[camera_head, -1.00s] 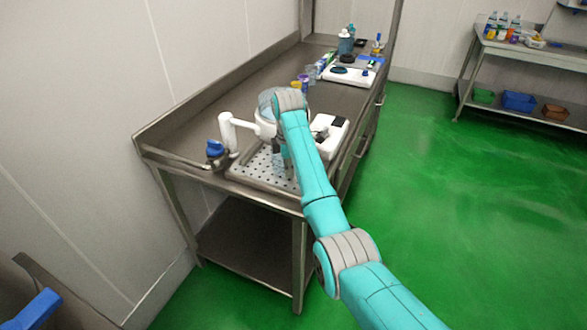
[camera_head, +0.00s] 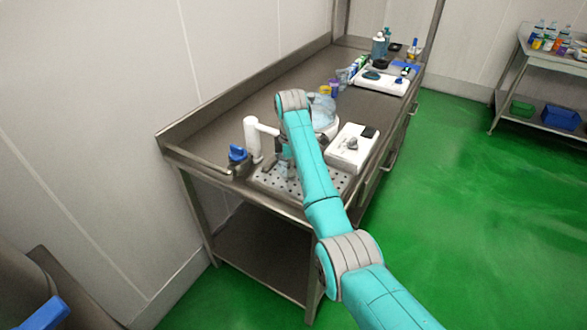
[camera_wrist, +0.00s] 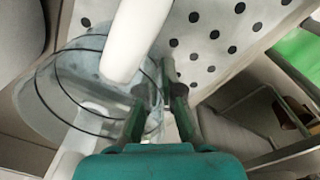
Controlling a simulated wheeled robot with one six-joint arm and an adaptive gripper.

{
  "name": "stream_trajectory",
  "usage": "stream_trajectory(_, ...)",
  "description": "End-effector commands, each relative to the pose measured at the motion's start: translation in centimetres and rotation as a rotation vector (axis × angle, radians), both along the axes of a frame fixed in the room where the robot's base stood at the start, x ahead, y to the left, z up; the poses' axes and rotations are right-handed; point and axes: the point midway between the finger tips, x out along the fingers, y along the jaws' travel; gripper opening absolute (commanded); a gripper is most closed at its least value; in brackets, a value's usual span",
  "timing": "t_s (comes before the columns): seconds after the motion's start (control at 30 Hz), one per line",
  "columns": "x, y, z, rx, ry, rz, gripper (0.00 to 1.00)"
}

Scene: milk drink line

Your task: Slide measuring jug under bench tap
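The bench tap is a white post (camera_head: 252,140) with a spout reaching right over a perforated drip tray (camera_head: 268,181). The spout (camera_wrist: 137,38) crosses the top of the wrist view. The measuring jug (camera_wrist: 62,95) is clear with dark rings, tilted in the wrist view, partly behind the spout. In the head view the jug (camera_head: 282,168) shows as a faint clear shape over the tray, partly hidden by my arm. My gripper (camera_wrist: 160,92) has its fingers close together at the jug's near edge and appears shut on it. Contact with the tray is unclear.
A blue-handled fitting (camera_head: 238,154) stands left of the tap. A white scale-like device (camera_head: 352,147) is close to the right of my arm. A clear round vessel (camera_head: 323,112) stands behind my arm. Bottles and another white device (camera_head: 382,82) are farther back.

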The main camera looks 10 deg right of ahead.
Motion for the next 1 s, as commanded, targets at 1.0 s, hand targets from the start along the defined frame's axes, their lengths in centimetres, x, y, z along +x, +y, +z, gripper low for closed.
stream_trajectory(1.0,0.6,0.7,1.3,-0.01,-0.042,0.011,0.35)
